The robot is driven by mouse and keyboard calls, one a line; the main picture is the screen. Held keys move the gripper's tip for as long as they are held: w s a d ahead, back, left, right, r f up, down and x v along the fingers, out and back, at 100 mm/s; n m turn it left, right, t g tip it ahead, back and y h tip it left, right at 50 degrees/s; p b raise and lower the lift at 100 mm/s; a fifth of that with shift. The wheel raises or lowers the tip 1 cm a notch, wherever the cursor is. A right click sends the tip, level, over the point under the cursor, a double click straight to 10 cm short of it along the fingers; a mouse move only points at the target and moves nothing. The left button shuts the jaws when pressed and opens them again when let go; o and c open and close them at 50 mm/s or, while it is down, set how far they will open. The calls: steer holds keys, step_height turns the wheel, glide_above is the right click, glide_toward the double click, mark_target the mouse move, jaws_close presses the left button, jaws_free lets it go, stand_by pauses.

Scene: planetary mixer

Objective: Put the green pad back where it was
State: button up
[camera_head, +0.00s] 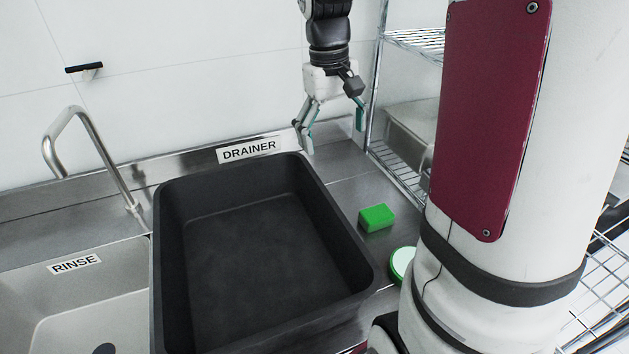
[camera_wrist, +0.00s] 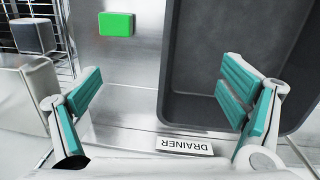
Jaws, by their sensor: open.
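The green pad (camera_head: 377,217) is a small bright green block lying on the steel counter, just right of the black drainer bin. In the wrist view the green pad (camera_wrist: 116,24) shows at the top, left of the bin. My gripper (camera_head: 334,135) is open and empty above the back of the counter, behind the pad and near the bin's back right corner. In the wrist view its teal-padded fingers (camera_wrist: 165,95) are spread wide, with bare counter and part of the bin between them. The pad is apart from both fingers.
The black bin (camera_head: 165,230) is empty, with the DRAINER label (camera_head: 249,149) behind it. The RINSE sink (camera_head: 60,300) and a tap (camera_head: 95,150) are at left. A round green-rimmed white item (camera_head: 402,262) is partly hidden by my arm. A wire shelf (camera_head: 400,175) stands at right.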

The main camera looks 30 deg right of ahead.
steer(key=s+a+r+t, duration=0.3)
steer(key=s+a, duration=0.4)
steer(key=s, duration=0.1)
steer(key=s+a+r+n+t, duration=0.1)
steer(key=s+a+r+t, duration=0.2)
steer(key=s+a, duration=0.4)
steer(key=shift+s+a+y, duration=0.35)
steer(key=shift+a+y, duration=0.05)
steer(key=shift+a, duration=0.4)
